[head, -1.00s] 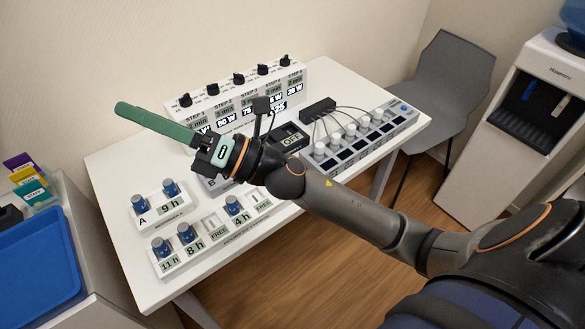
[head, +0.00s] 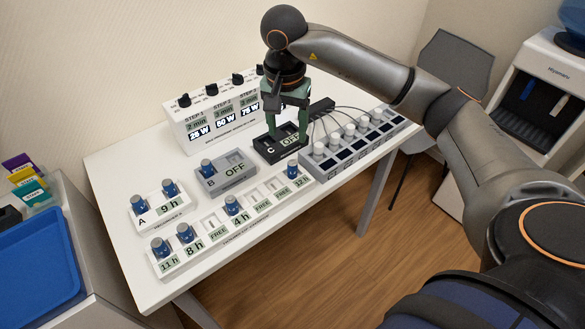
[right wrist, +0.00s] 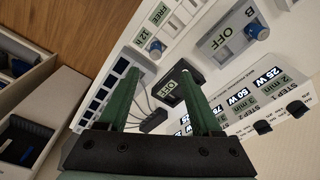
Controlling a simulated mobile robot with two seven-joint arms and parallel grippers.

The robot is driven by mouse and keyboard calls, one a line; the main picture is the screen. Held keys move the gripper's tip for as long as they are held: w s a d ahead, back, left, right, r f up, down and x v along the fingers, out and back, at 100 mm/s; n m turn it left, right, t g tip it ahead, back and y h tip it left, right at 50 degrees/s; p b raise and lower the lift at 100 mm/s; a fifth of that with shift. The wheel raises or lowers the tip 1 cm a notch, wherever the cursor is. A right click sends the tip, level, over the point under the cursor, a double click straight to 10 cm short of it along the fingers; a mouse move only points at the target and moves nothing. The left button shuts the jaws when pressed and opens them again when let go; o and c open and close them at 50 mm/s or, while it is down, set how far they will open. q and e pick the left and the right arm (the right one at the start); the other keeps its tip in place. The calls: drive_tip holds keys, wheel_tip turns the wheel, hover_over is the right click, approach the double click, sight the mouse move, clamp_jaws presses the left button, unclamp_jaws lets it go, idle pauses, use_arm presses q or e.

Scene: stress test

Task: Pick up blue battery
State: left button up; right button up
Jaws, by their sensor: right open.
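Several blue batteries with grey-blue caps stand upright on the white table (head: 135,270). One blue battery (head: 291,170) is in the 12 h slot of the front rack, and it shows in the right wrist view (right wrist: 155,48). Another (head: 207,167) is in grey box B. Others stand in the 4 h slot (head: 232,205), the 8 h slot (head: 185,233), the 11 h slot (head: 160,247) and at A (head: 169,188). My right gripper (head: 287,132) points down at black box C (head: 268,150), its green fingers open with no battery seen between them. My left gripper is out of view.
The white step panel (head: 190,135) with black knobs stands behind the boxes. A grey charger row (head: 350,145) with white-capped cells and cables lies right of box C. A grey chair (head: 450,80) and water dispenser (head: 510,140) stand at right, a blue tray (head: 40,260) at left.

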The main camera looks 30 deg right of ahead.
sight(293, 163)
drive_tip(key=f, duration=0.4)
drive_tip(key=d+f, duration=0.1)
drive_tip(key=f, duration=0.3)
drive_tip(key=f+p, duration=0.1)
drive_tip(key=f, duration=0.3)
drive_tip(key=shift+w+d+f, duration=0.15)
drive_tip(key=shift+w+d, duration=0.15)
drive_tip(key=shift+d, duration=0.05)
drive_tip(key=shift+c, duration=0.2)
clamp_jaws()
